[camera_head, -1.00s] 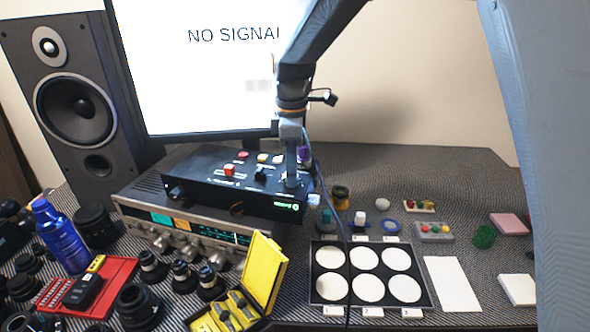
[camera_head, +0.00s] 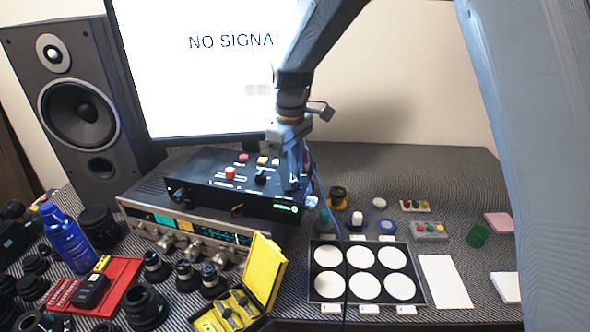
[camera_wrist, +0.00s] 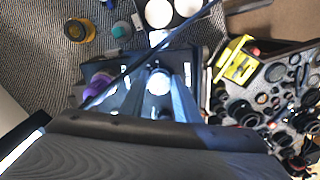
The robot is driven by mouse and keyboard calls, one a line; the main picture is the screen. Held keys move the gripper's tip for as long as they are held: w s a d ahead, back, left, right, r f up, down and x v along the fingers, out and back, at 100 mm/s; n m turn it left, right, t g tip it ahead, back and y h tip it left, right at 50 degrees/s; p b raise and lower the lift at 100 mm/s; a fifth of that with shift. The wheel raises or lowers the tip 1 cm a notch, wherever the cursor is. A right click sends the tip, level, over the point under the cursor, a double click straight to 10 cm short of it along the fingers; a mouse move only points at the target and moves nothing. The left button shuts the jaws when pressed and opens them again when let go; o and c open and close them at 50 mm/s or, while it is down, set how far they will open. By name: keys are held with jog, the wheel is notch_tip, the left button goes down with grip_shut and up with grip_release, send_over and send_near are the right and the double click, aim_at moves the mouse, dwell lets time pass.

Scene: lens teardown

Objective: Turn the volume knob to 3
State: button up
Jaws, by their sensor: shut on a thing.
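A black control box (camera_head: 215,196) with several coloured buttons and a black knob (camera_head: 261,177) sits on a silver receiver. A small green display (camera_head: 286,208) glows on its front; its text is too small to read. My gripper (camera_head: 293,184) points down at the right end of the box's top. In the wrist view my gripper (camera_wrist: 159,92) has its two fingers on either side of a pale round knob (camera_wrist: 158,82), shut on it. The knob is mostly hidden in the head view. I cannot read its scale or tell which number it points to.
The silver receiver (camera_head: 160,220) has its own row of knobs. A monitor (camera_head: 195,75) stands close behind my arm. A purple part (camera_wrist: 98,84) is beside the fingers. A black tray (camera_head: 345,299) with white discs lies to the right. A dark cable hangs across the view.

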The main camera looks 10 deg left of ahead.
jog(key=m+p, duration=0.1)
jog(key=m, duration=0.2)
jog(key=m+p, duration=0.1)
jog(key=m, duration=0.2)
jog(key=shift+a+r, duration=0.2)
jog(key=m+p, duration=0.1)
jog(key=m, duration=0.4)
jog(key=shift+w+a+p, duration=0.1)
jog(key=shift+p, duration=0.25)
jog(key=shift+m, duration=0.4)
jog(key=o, duration=1)
jog(key=shift+o, duration=0.2)
jog(key=shift+f, duration=0.1)
jog(key=shift+r+b, duration=1.15)
jog(key=shift+r, duration=2.75)
